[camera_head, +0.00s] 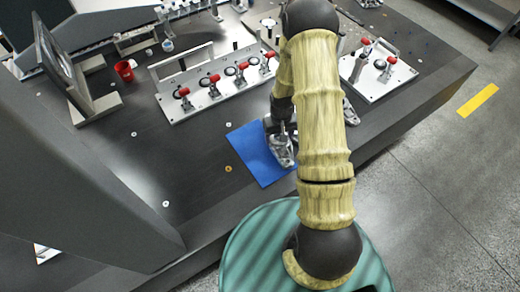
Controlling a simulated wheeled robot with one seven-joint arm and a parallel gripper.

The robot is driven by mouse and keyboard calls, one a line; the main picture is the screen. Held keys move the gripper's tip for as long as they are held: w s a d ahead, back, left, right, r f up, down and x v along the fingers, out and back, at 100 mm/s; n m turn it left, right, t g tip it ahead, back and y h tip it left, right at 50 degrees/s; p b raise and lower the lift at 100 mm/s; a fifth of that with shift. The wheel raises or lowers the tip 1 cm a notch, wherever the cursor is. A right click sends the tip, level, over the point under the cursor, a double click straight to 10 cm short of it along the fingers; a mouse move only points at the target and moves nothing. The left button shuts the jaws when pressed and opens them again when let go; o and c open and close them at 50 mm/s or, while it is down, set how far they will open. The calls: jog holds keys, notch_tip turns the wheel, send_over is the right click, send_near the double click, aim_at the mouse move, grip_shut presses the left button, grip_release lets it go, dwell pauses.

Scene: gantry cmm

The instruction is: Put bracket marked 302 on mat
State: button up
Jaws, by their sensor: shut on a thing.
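The blue mat (246,146) lies flat near the front edge of the dark table, partly covered from view by my arm. A grey metal bracket (283,156) is over the mat, left of my arm. My gripper (279,137) is shut on this bracket, but the fingers are small and partly hidden. I cannot tell whether the bracket touches the mat. No marking on it can be read.
A fixture plate with red-handled clamps (212,88) stands behind the mat, and a second clamp plate (378,72) is at the right. A red cup (124,70) and a tilted framed panel (62,62) are at the left. The table left of the mat is mostly clear.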

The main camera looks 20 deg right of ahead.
jog(key=shift+w+a+r+b, duration=0.2)
jog(key=shift+a+r+b, duration=0.05)
jog(key=shift+a+b, duration=0.15)
jog(key=a+r+n+b, duration=0.3)
jog(key=a+r+b, duration=0.1)
jog(key=a+r, duration=0.2)
jog(key=shift+r+n+b, duration=0.15)
jog(key=shift+n+b, duration=0.15)
jog(key=shift+b, duration=0.05)
jog(key=shift+s, duration=0.1)
send_over(261, 151)
jog(key=shift+f, duration=3.15)
jog(key=shift+f, duration=1.9)
jog(key=shift+f, duration=0.15)
jog(key=o, duration=1.4)
jog(key=shift+c, duration=0.2)
